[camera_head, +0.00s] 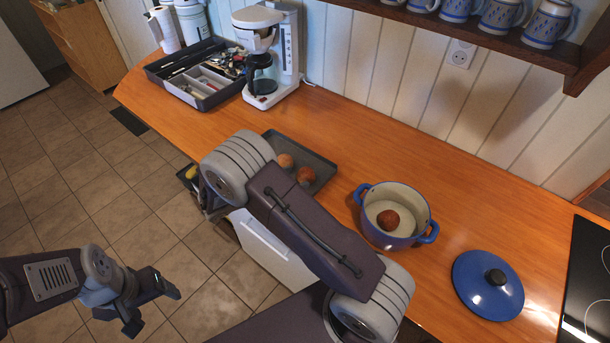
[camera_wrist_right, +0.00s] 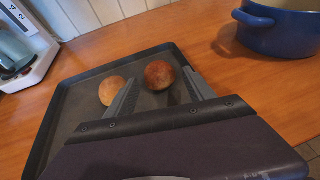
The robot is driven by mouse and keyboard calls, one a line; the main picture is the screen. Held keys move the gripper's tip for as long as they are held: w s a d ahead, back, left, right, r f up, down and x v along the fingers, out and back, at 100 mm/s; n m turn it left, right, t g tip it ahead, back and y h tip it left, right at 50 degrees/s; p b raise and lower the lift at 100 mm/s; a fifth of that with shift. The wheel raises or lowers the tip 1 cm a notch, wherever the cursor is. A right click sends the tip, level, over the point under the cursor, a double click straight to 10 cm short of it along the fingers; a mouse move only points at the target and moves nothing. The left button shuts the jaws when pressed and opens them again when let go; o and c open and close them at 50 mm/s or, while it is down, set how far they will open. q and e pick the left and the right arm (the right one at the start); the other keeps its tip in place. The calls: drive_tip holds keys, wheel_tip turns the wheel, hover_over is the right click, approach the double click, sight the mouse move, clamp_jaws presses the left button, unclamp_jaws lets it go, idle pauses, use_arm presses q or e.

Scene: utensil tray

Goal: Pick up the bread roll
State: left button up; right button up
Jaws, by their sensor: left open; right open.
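A dark brown bread roll (camera_wrist_right: 159,75) lies on a grey baking tray (camera_wrist_right: 62,110) in the right wrist view. A paler round roll (camera_wrist_right: 112,90) lies to its left. Both also show in the head view, the paler one (camera_head: 285,161) and the darker one (camera_head: 306,175). My right gripper (camera_wrist_right: 159,77) is open, its fingers apart, with the dark roll showing between them; contact cannot be told. My right arm hides this gripper in the head view. My left gripper (camera_head: 156,311) is open and empty over the floor at lower left.
A blue pot (camera_head: 411,242) holding a reddish-brown round item (camera_head: 388,220) stands right of the tray. A blue lid (camera_head: 470,283) lies beyond it. A coffee maker (camera_head: 290,72) and a utensil tray (camera_head: 160,72) stand at the back left. Counter right of the coffee maker is clear.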

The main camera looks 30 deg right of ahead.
sight(301, 176)
drive_tip(key=p+x, duration=0.1)
drive_tip(key=x, duration=0.5)
drive_tip(key=shift+w+f, duration=0.15)
drive_tip(key=shift+w, duration=0.05)
drive_tip(key=c, duration=1)
